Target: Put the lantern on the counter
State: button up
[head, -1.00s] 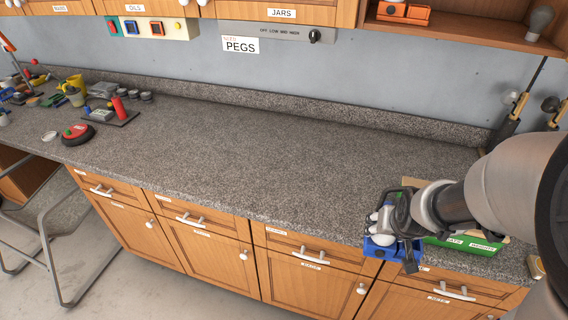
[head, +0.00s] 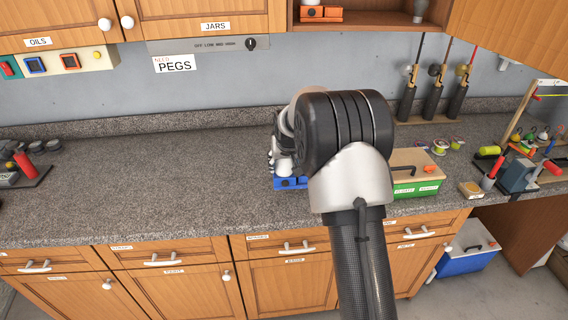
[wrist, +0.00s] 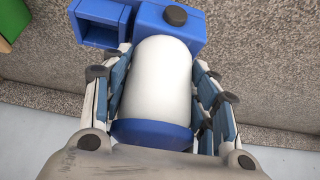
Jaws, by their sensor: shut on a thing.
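The lantern (wrist: 156,78) has a white rounded body with blue parts and a dark knob, and lies between the two blue-padded fingers of my gripper (wrist: 160,95) in the wrist view. The fingers are shut on its white body. In the head view only a blue part of the lantern (head: 289,183) shows under my gripper (head: 276,160); my arm hides the rest. The lantern is over the grey speckled counter (head: 180,190), left of the green box. I cannot tell whether it touches the surface.
A green box with a wooden lid (head: 417,188) stands close to the right of my gripper. Fishing rods (head: 434,90) lean at the back wall. Small tools and a vise (head: 518,174) crowd the right end.

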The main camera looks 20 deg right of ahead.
aim_at(284, 178)
jog(key=shift+w+r, duration=0.1)
jog(key=shift+w, duration=0.05)
jog(key=shift+f+b, duration=1.7)
jog(key=shift+f, duration=0.85)
jog(key=shift+f+b, duration=0.5)
jog(key=shift+f, duration=0.25)
jog(key=shift+f, duration=0.2)
jog(key=o, duration=1.5)
jog(key=v, duration=1.2)
